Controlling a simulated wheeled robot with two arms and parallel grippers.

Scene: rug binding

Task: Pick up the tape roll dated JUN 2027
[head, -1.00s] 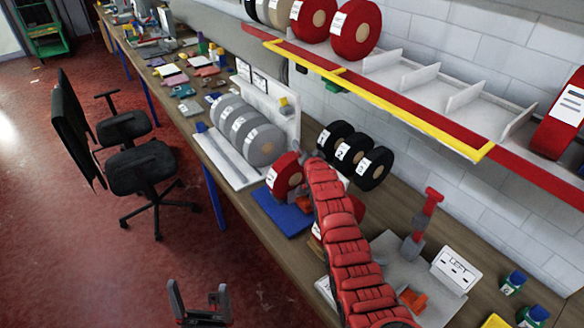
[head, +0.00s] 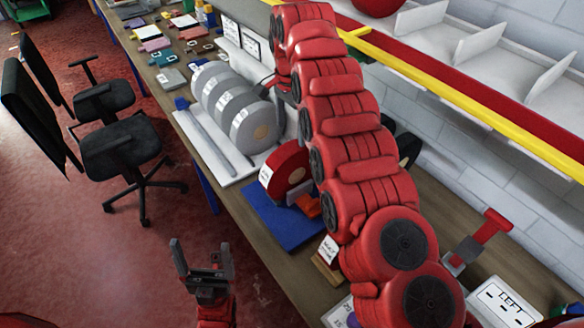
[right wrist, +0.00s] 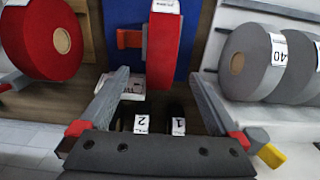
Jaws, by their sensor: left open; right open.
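A red tape roll (head: 291,166) stands upright on a blue mat (head: 262,208) on the bench, with a white label too small to read. The right wrist view shows this red roll (right wrist: 162,55) ahead of my open right gripper (right wrist: 158,80), roughly between its fingertips. No contact can be made out. Another red roll (right wrist: 42,42) is at the left of that view; I see no date on it. I cannot tell which roll is dated JUN 2027. My left gripper (head: 205,268) is open and empty over the floor.
Several grey rolls (head: 252,124) stand in a white rack beside the mat. Black rolls (right wrist: 175,112) labelled 1 and 2 are near my right gripper's base. The shelf with a yellow edge (head: 450,90) overhangs the bench. An office chair (head: 120,145) stands left.

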